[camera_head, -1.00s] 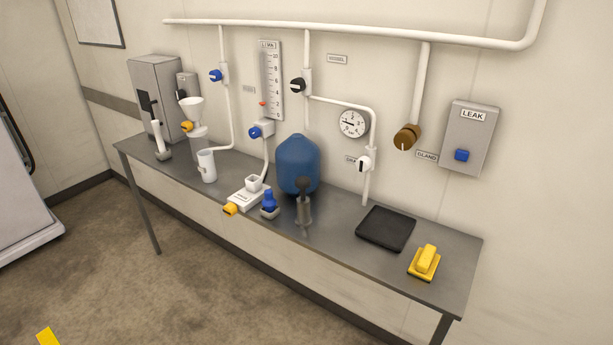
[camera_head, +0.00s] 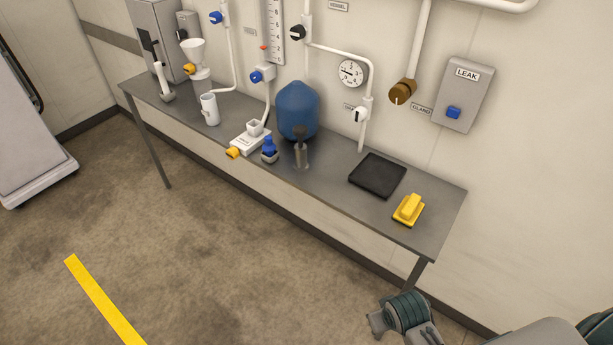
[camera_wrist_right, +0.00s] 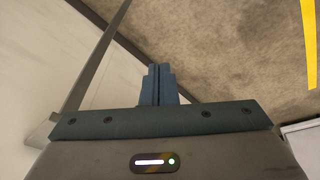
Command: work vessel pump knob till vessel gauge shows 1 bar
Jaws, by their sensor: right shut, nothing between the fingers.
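The blue vessel (camera_head: 297,110) stands on the bench against the wall. A small metal pump with a dark knob (camera_head: 301,152) stands upright just in front of it. The round white gauge (camera_head: 352,72) is on the wall to the right of the vessel. Its needle seems to point left, but the figures are too small to read. My right gripper (camera_wrist_right: 158,84) is shut and empty over the floor in the right wrist view. Part of my right arm shows low at the right in the head view, well away from the pump. My left gripper is out of view.
On the bench (camera_head: 437,212) are a black tray (camera_head: 377,176), a yellow block (camera_head: 408,209), a white unit (camera_head: 251,141) and a blue knob (camera_head: 269,150). White pipes, valves and a LEAK box (camera_head: 463,95) line the wall. The floor before the bench is clear.

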